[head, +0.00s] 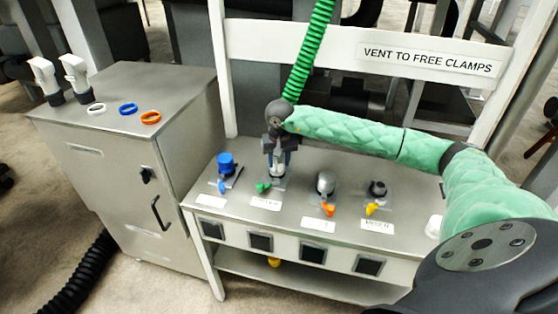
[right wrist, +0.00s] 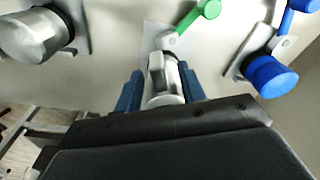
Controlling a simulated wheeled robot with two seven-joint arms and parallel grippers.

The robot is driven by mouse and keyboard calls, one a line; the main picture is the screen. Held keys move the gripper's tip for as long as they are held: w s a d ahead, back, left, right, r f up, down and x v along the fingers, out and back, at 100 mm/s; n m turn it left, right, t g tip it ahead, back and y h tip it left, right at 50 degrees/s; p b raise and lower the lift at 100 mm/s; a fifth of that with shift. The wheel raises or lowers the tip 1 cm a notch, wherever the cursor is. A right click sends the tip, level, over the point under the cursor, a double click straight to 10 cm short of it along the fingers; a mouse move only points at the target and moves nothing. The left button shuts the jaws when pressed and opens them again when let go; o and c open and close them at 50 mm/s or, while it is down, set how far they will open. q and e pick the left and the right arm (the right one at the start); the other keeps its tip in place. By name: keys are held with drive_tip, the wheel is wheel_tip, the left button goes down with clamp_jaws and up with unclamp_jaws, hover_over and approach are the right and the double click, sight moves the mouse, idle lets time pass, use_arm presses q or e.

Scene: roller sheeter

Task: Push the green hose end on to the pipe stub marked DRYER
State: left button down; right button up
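The green hose (head: 308,50) comes down from the top of the head view and runs behind my right wrist; where it ends is hidden. My right gripper (head: 277,158) points down over the second station from the left, which has a green lever (head: 263,187). Its blue fingers (right wrist: 160,92) stand close on both sides of a light grey fitting (right wrist: 165,98), apparently the hose end's cuff, with no clear gap. The pipe stub there is mostly hidden, and I cannot tell whether cuff and stub touch. The label (head: 265,204) is too small to read. My left gripper is out of view.
A blue-capped stub (head: 225,162) stands left of the gripper, a silver stub (head: 326,183) and a dark one (head: 377,188) to the right. A grey cabinet (head: 120,150) at left carries white fittings (head: 75,72) and coloured rings (head: 128,108). A white crossbar (head: 300,42) spans the back.

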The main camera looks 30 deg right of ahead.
drive_tip(key=shift+r, duration=0.35)
drive_tip(key=r, duration=0.2)
drive_tip(key=r+b, duration=0.1)
drive_tip(key=r, duration=0.1)
drive_tip(key=r+b, duration=0.1)
drive_tip(key=shift+s+a+r, duration=0.1)
drive_tip(key=shift+s+r, duration=0.15)
drive_tip(key=shift+r, duration=0.15)
drive_tip(key=shift+s+r+b, duration=0.1)
drive_tip(key=shift+r+b, duration=0.2)
drive_tip(key=shift+r, duration=0.3)
drive_tip(key=shift+a, duration=0.1)
